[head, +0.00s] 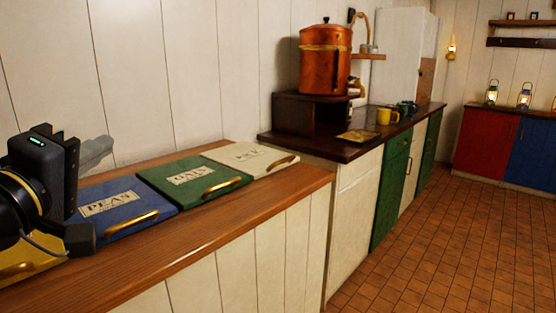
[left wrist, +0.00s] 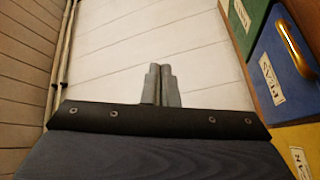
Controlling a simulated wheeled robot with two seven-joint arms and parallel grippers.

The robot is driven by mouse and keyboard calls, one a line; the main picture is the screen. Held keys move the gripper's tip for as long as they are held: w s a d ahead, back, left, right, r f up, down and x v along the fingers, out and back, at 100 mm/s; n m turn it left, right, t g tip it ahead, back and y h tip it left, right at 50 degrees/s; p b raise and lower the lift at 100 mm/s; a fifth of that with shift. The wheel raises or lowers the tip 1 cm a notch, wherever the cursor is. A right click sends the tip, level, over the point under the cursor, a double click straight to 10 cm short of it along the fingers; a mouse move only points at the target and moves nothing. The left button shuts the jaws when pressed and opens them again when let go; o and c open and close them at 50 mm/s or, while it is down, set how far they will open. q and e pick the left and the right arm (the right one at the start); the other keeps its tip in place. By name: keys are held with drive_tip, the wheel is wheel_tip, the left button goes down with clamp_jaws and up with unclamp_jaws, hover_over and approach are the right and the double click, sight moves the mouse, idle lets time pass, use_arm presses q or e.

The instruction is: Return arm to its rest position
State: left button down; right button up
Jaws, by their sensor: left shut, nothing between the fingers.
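My left gripper (head: 97,150) is at the left edge of the head view, above the wooden counter near the blue lid. Its grey fingers point toward the white plank wall. In the left wrist view the two fingers of my left gripper (left wrist: 162,85) are together with nothing between them. The left arm comes in from the left edge and covers part of the lids behind it. My right gripper shows in neither view.
The counter (head: 190,230) has a yellow lid (head: 30,262), a blue lid (head: 118,207), a green lid (head: 192,178) and a cream lid (head: 250,157) with brass handles. A copper urn (head: 325,65) and yellow mug (head: 387,116) stand farther on. The tiled floor (head: 460,240) is clear.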

use_arm(q)
drive_tip(key=s+d+f+m+g, duration=0.1)
drive_tip(key=s+f+m+g, duration=0.3)
drive_tip(key=f, duration=0.8)
drive_tip(key=s+d+f+m+g+p, duration=0.15)
drive_tip(key=s+f+g, duration=0.45)
drive_tip(key=f, duration=0.7)
drive_tip(key=s+d+f+m+g, duration=0.2)
drive_tip(key=s+f+m+g, duration=0.3)
drive_tip(key=f, duration=0.7)
wheel_tip(320, 180, up, 23)
drive_tip(key=t+p, duration=0.1)
drive_tip(key=p, duration=2.1)
drive_tip(key=shift+s+a+n+t+h+p, duration=0.25)
drive_tip(key=shift+n+t+h+p, duration=0.05)
drive_tip(key=shift+n+h+p, duration=0.15)
